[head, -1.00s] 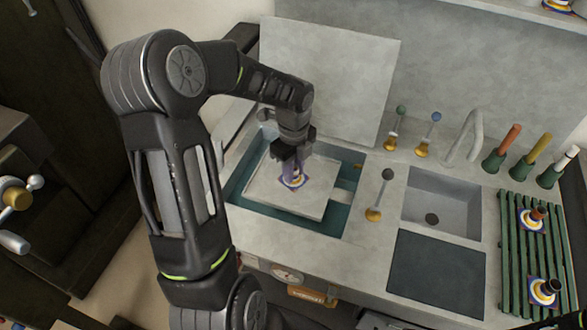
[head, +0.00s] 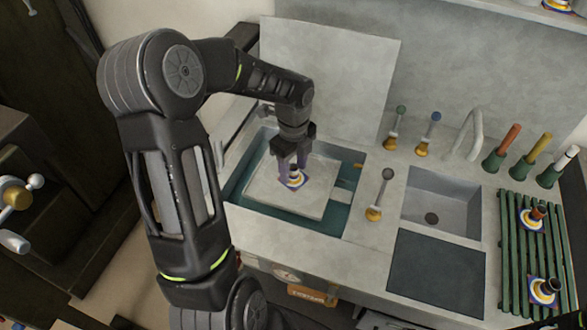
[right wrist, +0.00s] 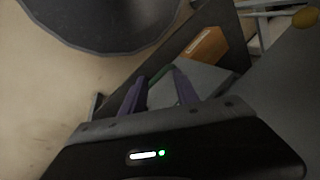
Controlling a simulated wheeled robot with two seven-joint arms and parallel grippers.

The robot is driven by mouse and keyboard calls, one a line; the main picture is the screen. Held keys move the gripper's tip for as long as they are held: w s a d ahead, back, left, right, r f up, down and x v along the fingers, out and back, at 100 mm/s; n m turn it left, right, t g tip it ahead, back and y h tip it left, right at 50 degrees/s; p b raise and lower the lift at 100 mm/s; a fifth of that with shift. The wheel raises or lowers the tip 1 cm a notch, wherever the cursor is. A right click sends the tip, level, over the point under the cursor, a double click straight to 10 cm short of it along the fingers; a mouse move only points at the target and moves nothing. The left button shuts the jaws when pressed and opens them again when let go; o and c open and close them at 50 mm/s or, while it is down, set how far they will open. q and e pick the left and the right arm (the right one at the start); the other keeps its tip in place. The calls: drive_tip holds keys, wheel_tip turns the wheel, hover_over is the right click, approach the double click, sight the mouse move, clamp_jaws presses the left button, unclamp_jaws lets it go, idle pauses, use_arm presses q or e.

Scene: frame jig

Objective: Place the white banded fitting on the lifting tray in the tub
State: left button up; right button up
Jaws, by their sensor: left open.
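The fitting (head: 294,178), a small upright piece with a dark top, pale and yellow bands and a blue square base, stands on the pale lifting tray (head: 265,198). The tray is in the tub (head: 335,220), with blue-green liquid around it. In the head view my left gripper (head: 292,168) points down over the tray. Its purple fingers are open, spread to either side of the fitting's upper part. Whether they touch it I cannot tell. My right gripper shows only in the right wrist view (right wrist: 160,88), its purple fingers apart with nothing seen held.
A spoon-like tool (head: 376,200) with a yellow end stands right of the tub. Beyond it are a sink (head: 445,195) and a dark panel (head: 435,275). Similar fittings stand on the green slatted rack (head: 515,250). An upright panel (head: 330,75) rises behind the tub.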

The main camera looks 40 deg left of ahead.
sight(293, 167)
use_arm(q)
wheel_tip(293, 167, up, 11)
drive_tip(key=shift+r, duration=0.15)
